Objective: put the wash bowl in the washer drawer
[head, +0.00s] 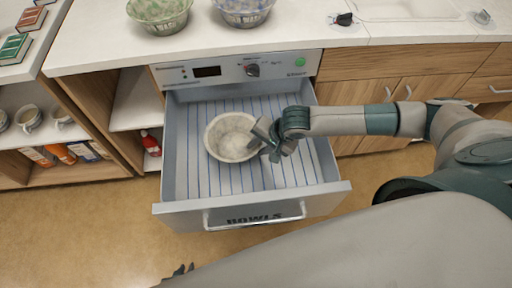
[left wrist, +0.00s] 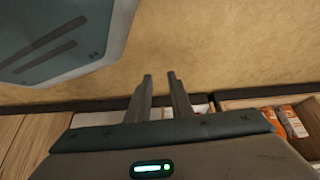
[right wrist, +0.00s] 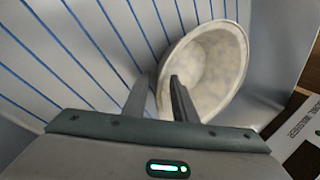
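The wash bowl (head: 229,140), cream and speckled, sits in the pulled-out washer drawer (head: 183,214), on its blue-striped floor left of the middle. The bowl also shows in the right wrist view (right wrist: 215,65). The drawer front reads "BOWLS". My right gripper (head: 266,140) is at the bowl's right rim. Its fingers (right wrist: 161,76) are apart, one over the inside of the bowl and one outside, with a gap around the rim. My left gripper (head: 182,271) is low at the bottom edge, away from the drawer; its fingers (left wrist: 159,76) are apart and empty.
The washer panel (head: 235,69) with a knob and green light is above the drawer. Shelves with cups (head: 28,118) and a red bottle (head: 151,143) are at left. The floor in front is clear.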

